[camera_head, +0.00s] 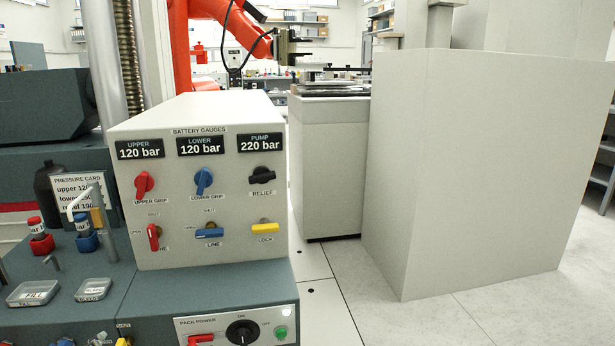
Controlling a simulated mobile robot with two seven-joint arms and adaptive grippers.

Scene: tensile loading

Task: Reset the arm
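Neither of my grippers shows in the head view. An orange-red jointed arm (233,30) stands behind the control box, with a dark tool end (287,46) at its right; I cannot tell whether that end is open or shut. The control box (200,240) faces me, with gauges reading upper 120 bar, lower 120 bar and pump 220 bar. It carries a red upper grip knob (144,184), a blue lower grip knob (203,181), a black relief knob (262,175), a red lever (153,237), a blue line lever (209,233) and a yellow lock lever (265,227).
A pack power panel (236,326) with a black rotary switch and green button sits below. At left are a pressure card (82,192), red and blue fittings, and clear lidded boxes (33,292). Large grey cabinets (480,160) stand at right. Pale floor (340,290) is clear between.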

